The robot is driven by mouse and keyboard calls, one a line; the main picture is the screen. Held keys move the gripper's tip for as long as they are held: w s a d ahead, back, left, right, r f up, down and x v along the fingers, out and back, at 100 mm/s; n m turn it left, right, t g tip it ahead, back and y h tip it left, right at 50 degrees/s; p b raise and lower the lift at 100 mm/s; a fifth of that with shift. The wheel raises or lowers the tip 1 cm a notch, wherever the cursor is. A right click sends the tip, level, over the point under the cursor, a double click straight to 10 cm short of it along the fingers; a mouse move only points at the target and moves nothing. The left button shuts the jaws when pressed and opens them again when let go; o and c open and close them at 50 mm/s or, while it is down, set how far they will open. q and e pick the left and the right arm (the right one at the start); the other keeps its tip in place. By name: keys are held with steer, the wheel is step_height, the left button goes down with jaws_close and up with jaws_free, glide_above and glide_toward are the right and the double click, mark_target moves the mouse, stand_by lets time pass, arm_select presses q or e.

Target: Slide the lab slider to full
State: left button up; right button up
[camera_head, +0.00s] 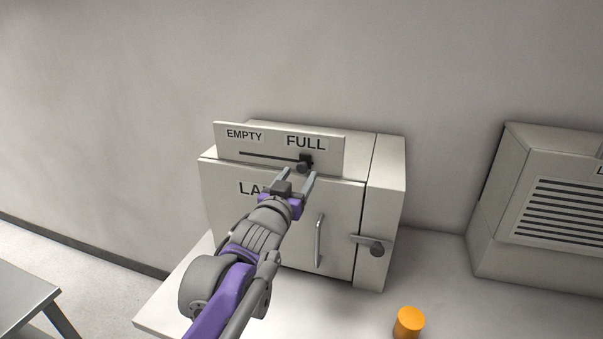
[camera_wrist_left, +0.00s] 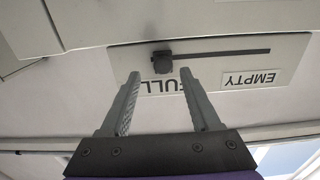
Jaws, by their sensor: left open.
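The lab slider is a dark knob (camera_head: 303,165) on a horizontal slot in a pale panel (camera_head: 225,145). The panel is lettered EMPTY on the left and FULL on the right. The knob stands at the right end of the slot, under the word FULL. In the left wrist view, which is upside down, the knob (camera_wrist_left: 163,62) is at the slot's left end, by FULL. My left gripper (camera_head: 297,177) is open, its fingertips just short of the knob. In the wrist view the knob shows beyond and between the fingertips (camera_wrist_left: 160,74), with no contact visible. My right gripper is not in view.
The panel stands on a pale cabinet (camera_head: 385,190) with a door handle (camera_head: 319,240) and a side latch (camera_head: 375,248). An orange cylinder (camera_head: 408,322) is on the white table at the front. A vented box (camera_head: 490,235) is on the right. A grey table (camera_head: 22,297) is at lower left.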

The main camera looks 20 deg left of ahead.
arm_select(q)
steer(key=s, duration=0.7)
steer(key=shift+s+a+b, duration=0.15)
steer(key=shift+s+b, duration=0.1)
steer(key=shift+b, duration=0.05)
steer(key=shift+f, duration=0.1)
steer(key=s+f+g, duration=0.6)
steer(key=s+f, duration=0.6)
steer(key=f, duration=0.4)
steer(key=s+f+g, duration=0.6)
steer(key=s+f, duration=0.6)
steer(key=f, duration=0.4)
steer(key=shift+s+g+y+p, duration=0.25)
steer(key=shift+g+y+p, duration=0.05)
